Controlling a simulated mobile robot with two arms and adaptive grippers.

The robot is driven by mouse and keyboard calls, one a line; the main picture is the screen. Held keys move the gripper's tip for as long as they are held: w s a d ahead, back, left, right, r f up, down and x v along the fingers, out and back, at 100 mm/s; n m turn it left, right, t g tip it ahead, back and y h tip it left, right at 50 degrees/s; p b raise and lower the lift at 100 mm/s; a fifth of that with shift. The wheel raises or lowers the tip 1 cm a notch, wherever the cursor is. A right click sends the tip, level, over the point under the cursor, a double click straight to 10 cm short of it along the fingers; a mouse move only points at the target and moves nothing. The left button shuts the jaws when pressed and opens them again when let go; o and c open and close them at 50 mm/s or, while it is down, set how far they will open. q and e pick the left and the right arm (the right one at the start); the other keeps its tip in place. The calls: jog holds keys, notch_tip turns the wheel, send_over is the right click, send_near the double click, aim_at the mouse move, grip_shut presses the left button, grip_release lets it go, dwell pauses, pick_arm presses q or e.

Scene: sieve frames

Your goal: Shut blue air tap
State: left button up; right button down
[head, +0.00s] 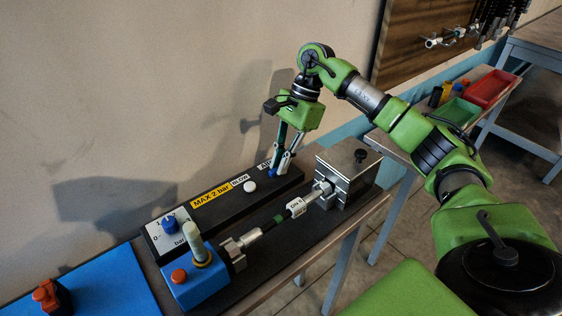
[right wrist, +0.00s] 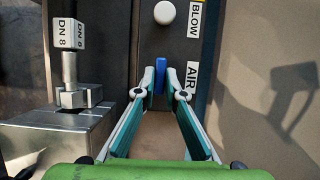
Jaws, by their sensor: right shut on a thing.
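The blue air tap (right wrist: 160,76) is a narrow blue lever on the dark panel beside the AIR label (right wrist: 191,77). In the right wrist view it stands between the fingertips of my right gripper (right wrist: 160,82), which is shut on it. In the head view my right gripper (head: 277,168) reaches down to the panel's far right end, and only a small blue bit of the tap shows at its tips. The lever points along the panel's length in the right wrist view. My left gripper is not in view.
A white BLOW button (head: 249,187) sits left of the tap. A metal block (head: 347,180) and DN 8 pipe fitting (head: 295,207) stand close in front. A blue unit (head: 195,280) with an orange knob is near left. Green (head: 455,115) and red (head: 490,88) trays lie behind right.

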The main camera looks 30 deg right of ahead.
dwell(0.4)
jog(key=c, duration=2.1)
grip_release()
jog(key=v, duration=1.2)
